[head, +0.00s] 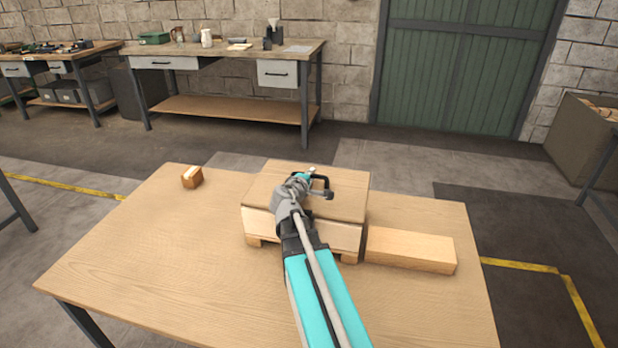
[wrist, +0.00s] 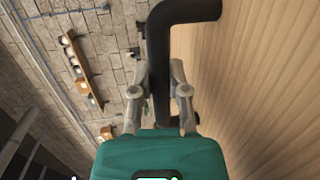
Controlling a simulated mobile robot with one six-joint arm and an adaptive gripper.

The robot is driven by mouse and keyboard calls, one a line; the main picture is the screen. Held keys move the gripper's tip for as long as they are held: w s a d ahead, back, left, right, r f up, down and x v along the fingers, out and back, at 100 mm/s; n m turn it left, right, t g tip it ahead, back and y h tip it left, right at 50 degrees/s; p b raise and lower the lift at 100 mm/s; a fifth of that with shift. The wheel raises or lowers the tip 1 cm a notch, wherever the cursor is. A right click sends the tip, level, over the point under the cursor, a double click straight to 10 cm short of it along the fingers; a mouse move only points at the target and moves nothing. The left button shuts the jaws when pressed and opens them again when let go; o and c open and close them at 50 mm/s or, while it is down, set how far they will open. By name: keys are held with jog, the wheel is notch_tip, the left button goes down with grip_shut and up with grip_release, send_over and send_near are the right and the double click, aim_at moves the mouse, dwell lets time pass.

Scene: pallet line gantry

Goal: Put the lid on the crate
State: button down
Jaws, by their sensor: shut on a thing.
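The lid (head: 343,204) is a flat wooden panel with a black bar handle (head: 328,181) on top. It lies over the top of the wooden crate (head: 335,238), roughly in line with it; I cannot tell whether it rests fully on the rim. My gripper (head: 312,184) reaches in from the front and is shut on the handle. In the wrist view my gripper (wrist: 159,90) has one finger on each side of the black handle (wrist: 160,50), and the lid's wood (wrist: 255,90) fills the right side. The inside of the crate is hidden.
A long wooden block (head: 410,250) lies just right of the crate. The left and front of the table (head: 150,255) are clear. A workbench (head: 225,55) stands behind against the wall.

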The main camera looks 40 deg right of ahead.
jog(key=shift+f, duration=0.2)
jog(key=c, duration=0.6)
grip_release()
jog(key=shift+c, duration=0.2)
jog(key=shift+r, duration=0.25)
